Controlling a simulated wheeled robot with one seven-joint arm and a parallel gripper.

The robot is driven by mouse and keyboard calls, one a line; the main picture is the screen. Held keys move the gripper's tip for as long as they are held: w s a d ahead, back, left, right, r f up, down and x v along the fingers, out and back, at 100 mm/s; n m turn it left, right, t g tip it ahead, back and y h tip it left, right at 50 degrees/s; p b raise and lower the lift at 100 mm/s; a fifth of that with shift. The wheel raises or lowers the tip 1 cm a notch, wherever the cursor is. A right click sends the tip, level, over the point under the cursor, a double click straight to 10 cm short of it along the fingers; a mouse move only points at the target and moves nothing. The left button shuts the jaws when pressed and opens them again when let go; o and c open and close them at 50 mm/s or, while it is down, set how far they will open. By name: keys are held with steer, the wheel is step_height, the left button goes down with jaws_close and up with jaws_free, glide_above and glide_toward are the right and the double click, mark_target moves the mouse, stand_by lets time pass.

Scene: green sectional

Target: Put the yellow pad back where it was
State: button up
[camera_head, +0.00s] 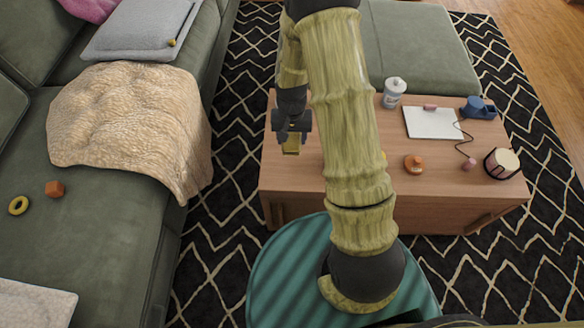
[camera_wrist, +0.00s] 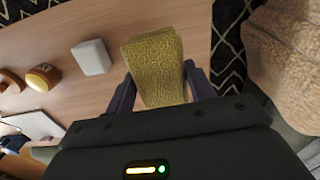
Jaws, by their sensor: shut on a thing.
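The yellow pad (camera_head: 291,146) is a small rough block. It also fills the space between the fingers in the wrist view (camera_wrist: 153,62). My gripper (camera_head: 291,132) is shut on it and points down over the left end of the wooden coffee table (camera_head: 300,184). In the wrist view, the fingers of my gripper (camera_wrist: 160,82) hold the pad by its two sides. I cannot tell how far the pad is above the tabletop.
A white block (camera_wrist: 91,57) and an orange-yellow round thing (camera_wrist: 43,77) stand near the pad. A bottle (camera_head: 394,92), white board (camera_head: 432,122), blue thing (camera_head: 478,107) and orange thing (camera_head: 414,163) occupy the table's right half. The sofa's beige throw (camera_head: 135,120) is left.

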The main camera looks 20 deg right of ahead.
steer(key=shift+s+f, duration=0.1)
steer(key=shift+f, duration=0.3)
steer(key=shift+f, duration=0.45)
steer(key=b, duration=0.2)
glide_above(292, 162)
step_height(292, 162, down, 5)
steer(key=shift+f, duration=0.2)
steer(key=shift+f+b, duration=0.65)
steer(key=shift+f, duration=1.2)
steer(key=shift+f, duration=0.1)
steer(key=o, duration=1)
steer(key=shift+c, duration=0.2)
